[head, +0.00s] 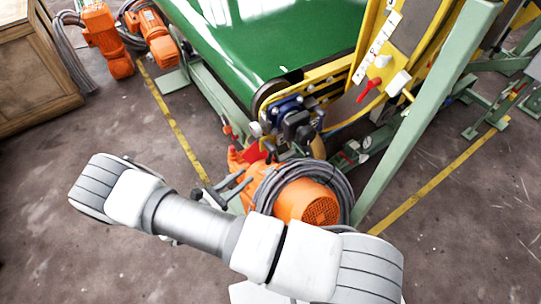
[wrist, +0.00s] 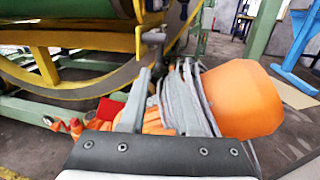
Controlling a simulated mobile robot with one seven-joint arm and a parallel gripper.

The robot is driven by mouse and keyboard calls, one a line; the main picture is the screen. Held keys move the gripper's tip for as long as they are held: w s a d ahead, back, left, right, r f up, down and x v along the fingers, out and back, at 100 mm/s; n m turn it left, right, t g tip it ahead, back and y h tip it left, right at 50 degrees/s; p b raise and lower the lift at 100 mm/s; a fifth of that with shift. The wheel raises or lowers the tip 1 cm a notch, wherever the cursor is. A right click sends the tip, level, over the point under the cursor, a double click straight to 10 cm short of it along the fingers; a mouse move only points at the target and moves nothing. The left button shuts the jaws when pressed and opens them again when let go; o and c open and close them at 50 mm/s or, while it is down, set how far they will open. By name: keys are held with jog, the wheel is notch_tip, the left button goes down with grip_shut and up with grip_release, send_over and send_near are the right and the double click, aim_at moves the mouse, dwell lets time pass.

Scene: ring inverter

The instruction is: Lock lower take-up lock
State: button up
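I cannot tell for sure which part is the lower take-up lock. A small red-tipped lever (head: 228,130) sits low beside the green conveyor's end in the head view. A red handle (head: 369,90) is higher on the yellow frame. A red-orange part (wrist: 74,127) shows at the lower left in the wrist view. My gripper (head: 240,180) is beside the orange motor, near its coiled cable. In the wrist view, my gripper (wrist: 166,70) has its two grey fingers apart, with a dark T-shaped part (wrist: 153,40) just beyond. Nothing is visibly held.
The orange motor (head: 308,203) with grey coiled cable stands right of my gripper. A green post (head: 420,110) rises to the right. The green belt (head: 260,40) is behind. Spare orange motors (head: 105,40) and a wooden crate (head: 30,70) are far left. Floor at left is clear.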

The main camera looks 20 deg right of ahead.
aim_at(269, 157)
jog(key=b+x, duration=0.1)
jog(key=x, duration=1.1)
jog(key=shift+c, duration=0.2)
grip_shut()
